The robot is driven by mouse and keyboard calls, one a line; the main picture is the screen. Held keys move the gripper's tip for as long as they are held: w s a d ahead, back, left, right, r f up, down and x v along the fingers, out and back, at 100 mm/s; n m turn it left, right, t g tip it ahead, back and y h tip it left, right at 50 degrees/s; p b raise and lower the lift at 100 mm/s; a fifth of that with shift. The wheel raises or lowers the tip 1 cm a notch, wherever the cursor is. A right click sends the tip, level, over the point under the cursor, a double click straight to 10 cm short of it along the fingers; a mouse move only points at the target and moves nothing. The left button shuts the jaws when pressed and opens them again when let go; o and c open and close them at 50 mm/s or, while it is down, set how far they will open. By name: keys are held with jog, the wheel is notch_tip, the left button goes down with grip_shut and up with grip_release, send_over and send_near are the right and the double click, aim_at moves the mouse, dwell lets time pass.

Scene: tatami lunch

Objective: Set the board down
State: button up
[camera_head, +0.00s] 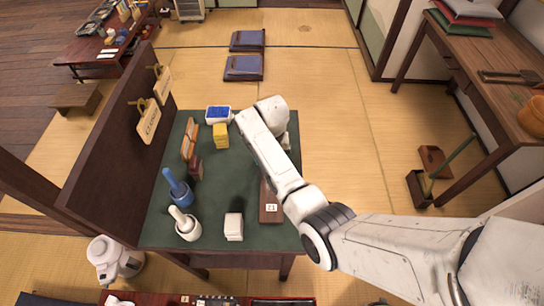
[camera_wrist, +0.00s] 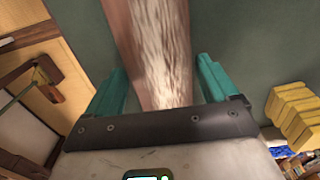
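The board is a long reddish-brown piece with a pale streaked face, running up the middle of the wrist view (camera_wrist: 152,45). In the head view its labelled dark brown end (camera_head: 270,207) shows beside my arm, over the green tabletop (camera_head: 220,175). In the head view my arm hides the gripper and the rest of the board. I cannot tell whether the board's underside touches the tabletop.
On the tabletop are a yellow block stack (camera_head: 220,136), a blue-topped container (camera_head: 217,114), wooden pieces (camera_head: 188,140), a blue pestle-like item (camera_head: 177,187), a white one (camera_head: 185,224) and a white block (camera_head: 233,227). A brown partition (camera_head: 110,150) borders the left. The tabletop's middle is clear.

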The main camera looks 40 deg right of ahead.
jog(key=shift+o, duration=0.9)
notch_tip(320, 180, up, 12)
jog(key=s+a+f+n, duration=0.1)
jog(key=s+f, duration=0.1)
jog(key=s, duration=0.2)
jog(key=s+a+f+n, duration=0.1)
jog(key=s+f, duration=0.1)
jog(key=s, duration=0.2)
jog(key=s+a+f+n, duration=0.1)
jog(key=s+f, duration=0.1)
jog(key=s, duration=0.2)
jog(key=shift+s+n+h, duration=0.25)
jog(key=shift+n+h, duration=0.05)
jog(key=shift+h, duration=0.1)
jog(key=s, duration=0.2)
jog(key=s+a+n, duration=0.1)
jog(key=s, duration=0.1)
jog(key=s+a+f+n, duration=0.1)
jog(key=s, duration=0.1)
jog(key=shift+s+a+t, duration=0.15)
jog(key=shift+s+t, duration=0.15)
jog(key=shift+s, duration=0.1)
jog(key=s+a+r+n, duration=0.1)
jog(key=s+a+n, duration=0.1)
jog(key=s, duration=0.6)
jog(key=shift+s+a+r+n+y, duration=0.15)
jog(key=shift+s+a+n+y, duration=0.2)
jog(key=shift+a, duration=0.5)
